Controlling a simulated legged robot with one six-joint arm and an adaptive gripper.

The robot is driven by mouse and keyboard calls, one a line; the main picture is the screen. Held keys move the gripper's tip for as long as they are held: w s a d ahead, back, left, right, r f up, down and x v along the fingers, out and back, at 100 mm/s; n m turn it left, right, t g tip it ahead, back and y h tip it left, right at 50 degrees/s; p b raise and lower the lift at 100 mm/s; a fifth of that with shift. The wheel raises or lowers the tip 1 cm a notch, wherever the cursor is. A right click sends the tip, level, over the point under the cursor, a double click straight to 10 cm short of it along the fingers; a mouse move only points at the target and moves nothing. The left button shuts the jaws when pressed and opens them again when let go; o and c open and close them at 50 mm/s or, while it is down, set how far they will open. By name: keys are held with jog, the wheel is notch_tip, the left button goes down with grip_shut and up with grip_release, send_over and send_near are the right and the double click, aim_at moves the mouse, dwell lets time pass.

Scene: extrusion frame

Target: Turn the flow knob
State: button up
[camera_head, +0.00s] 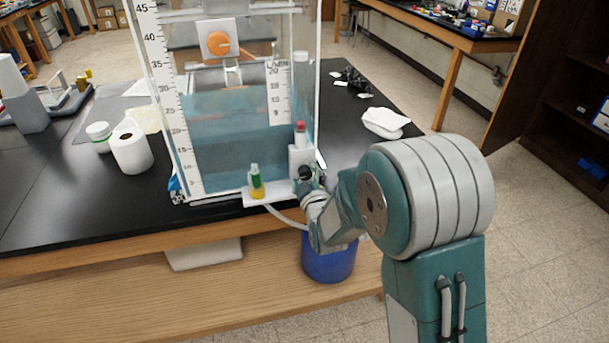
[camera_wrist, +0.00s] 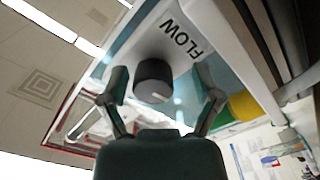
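The flow knob (camera_wrist: 154,84) is a dark round knob with a pale mark, in the middle of the wrist view. It sits on a white panel marked FLOW (camera_wrist: 182,40). My gripper (camera_wrist: 161,76) is open, one finger on each side of the knob, with visible gaps on both sides. In the head view my gripper (camera_head: 307,180) is at the front right of the clear water tank (camera_head: 225,140), by a small white housing (camera_head: 300,156). The knob cannot be told apart from my gripper there.
A small green and yellow vial (camera_head: 256,183) stands on a white ledge left of my gripper. A blue bucket (camera_head: 329,262) is below it. A paper roll (camera_head: 131,151) and a white jar (camera_head: 99,134) stand on the black bench (camera_head: 60,215) at left.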

jog(key=shift+r, duration=0.1)
jog(key=shift+s+d, duration=0.15)
jog(key=shift+s, duration=0.1)
jog(key=v, duration=1.1)
jog(key=shift+s, duration=0.2)
jog(key=s+d+r+m+g+h, duration=0.3)
jog(key=s+d+r+m+g, duration=0.25)
jog(key=d, duration=0.25)
jog(key=s+d+r+m+g+h, duration=0.1)
jog(key=s+d+r+m+g, duration=0.1)
jog(key=s, duration=0.6)
jog(key=s+d+r+m+g+h, duration=0.1)
jog(key=s+d+m+g, duration=0.2)
jog(key=s, duration=0.6)
jog(key=shift+d+r+m+g, duration=0.35)
jog(key=shift+m+g, duration=0.2)
jog(key=shift+m, duration=0.4)
